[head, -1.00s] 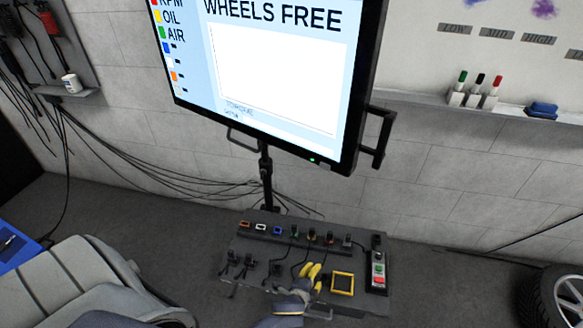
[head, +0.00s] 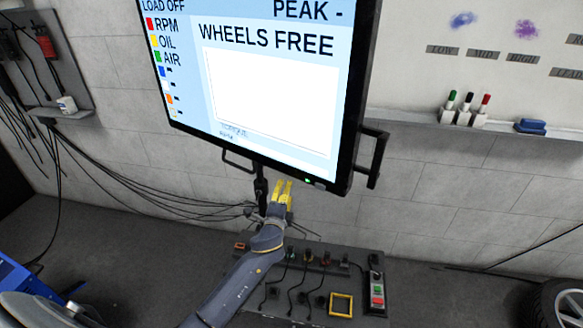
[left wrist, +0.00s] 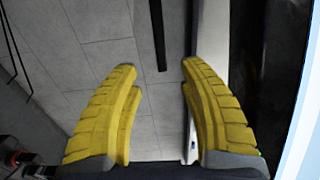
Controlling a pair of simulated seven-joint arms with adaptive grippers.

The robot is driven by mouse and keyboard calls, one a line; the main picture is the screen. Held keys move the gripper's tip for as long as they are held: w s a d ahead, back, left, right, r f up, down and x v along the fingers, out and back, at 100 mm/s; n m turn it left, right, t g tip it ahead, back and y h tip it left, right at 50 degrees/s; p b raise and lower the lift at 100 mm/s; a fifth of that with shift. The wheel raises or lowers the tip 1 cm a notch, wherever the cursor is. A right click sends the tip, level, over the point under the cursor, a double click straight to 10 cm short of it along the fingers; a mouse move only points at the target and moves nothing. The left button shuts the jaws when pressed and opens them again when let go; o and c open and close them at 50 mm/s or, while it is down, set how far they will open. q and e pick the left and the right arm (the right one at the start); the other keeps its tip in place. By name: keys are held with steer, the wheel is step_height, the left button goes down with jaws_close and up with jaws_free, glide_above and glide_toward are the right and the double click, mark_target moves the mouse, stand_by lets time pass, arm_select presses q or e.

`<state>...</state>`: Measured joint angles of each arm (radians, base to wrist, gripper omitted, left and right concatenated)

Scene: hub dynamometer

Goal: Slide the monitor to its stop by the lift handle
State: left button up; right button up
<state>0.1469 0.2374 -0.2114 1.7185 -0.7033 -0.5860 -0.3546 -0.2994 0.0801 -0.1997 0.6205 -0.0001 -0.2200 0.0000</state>
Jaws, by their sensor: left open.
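The monitor (head: 272,88) is a large screen reading "WHEELS FREE", on a dark post (head: 261,187) against the wall. One black bar handle (head: 237,161) hangs under its lower edge, and another black handle (head: 374,158) stands out from its right side. I cannot tell which is the lift handle. My left gripper (head: 284,184) has yellow fingers, open and pointing up, just below the monitor's lower edge and right of the lower handle. In the left wrist view the fingers (left wrist: 155,68) are apart with nothing between their tips; a dark bar (left wrist: 160,35) shows beyond them. My right gripper is not in view.
A control box (head: 375,285) with buttons, plugs and a yellow-framed square (head: 341,304) lies below. Black cables (head: 130,187) run along the wall at left. A whiteboard ledge (head: 420,118) holds markers and a blue eraser (head: 530,126). A wheel (head: 560,303) stands at lower right.

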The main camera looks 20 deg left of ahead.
arm_select(q)
steer(key=x, duration=1.5)
steer(key=shift+d, duration=0.1)
jaws_close()
steer(key=shift+f, duration=0.1)
